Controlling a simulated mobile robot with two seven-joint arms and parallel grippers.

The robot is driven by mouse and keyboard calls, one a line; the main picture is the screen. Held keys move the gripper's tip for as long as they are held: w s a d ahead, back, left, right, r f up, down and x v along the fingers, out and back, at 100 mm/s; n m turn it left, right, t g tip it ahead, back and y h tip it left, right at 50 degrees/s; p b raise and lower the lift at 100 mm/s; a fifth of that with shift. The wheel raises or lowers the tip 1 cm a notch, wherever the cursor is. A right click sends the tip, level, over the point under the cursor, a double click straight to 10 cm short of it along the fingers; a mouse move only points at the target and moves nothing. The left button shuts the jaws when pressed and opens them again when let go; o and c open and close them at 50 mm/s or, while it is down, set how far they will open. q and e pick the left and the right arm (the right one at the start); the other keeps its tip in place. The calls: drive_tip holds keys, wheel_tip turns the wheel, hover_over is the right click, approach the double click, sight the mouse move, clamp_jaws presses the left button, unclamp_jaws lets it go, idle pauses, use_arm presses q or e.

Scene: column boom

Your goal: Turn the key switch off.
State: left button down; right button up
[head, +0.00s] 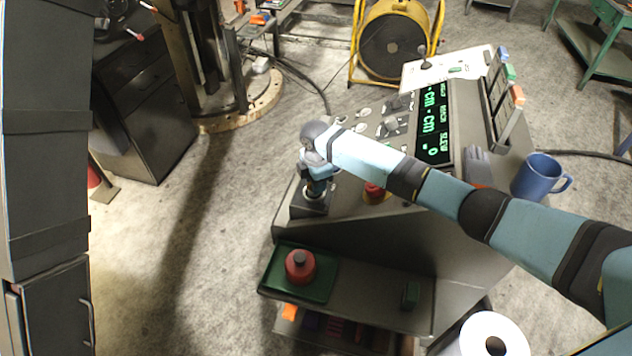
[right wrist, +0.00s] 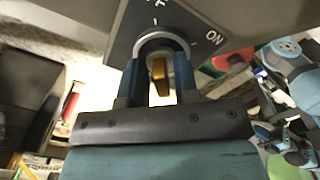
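The key switch (right wrist: 160,38) shows in the right wrist view as a dark plate with a pale ring, tick marks, an ON label at right and a partly cut-off label at top. Its brass-coloured key (right wrist: 158,72) stands roughly upright in the picture. My right gripper (head: 317,188) reaches down over a black box (head: 309,206) at the console's near left corner. In the right wrist view its two blue fingers are on either side of the key, with gaps between them and the key. The gripper hides the key in the head view. My left gripper is not in view.
The console carries a green display (head: 433,125), a red button (head: 374,192) and a blue mug (head: 540,178). A paper roll (head: 488,335) stands at bottom right. Open floor lies left.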

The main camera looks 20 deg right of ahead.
drive_tip(key=shift+o, duration=0.5)
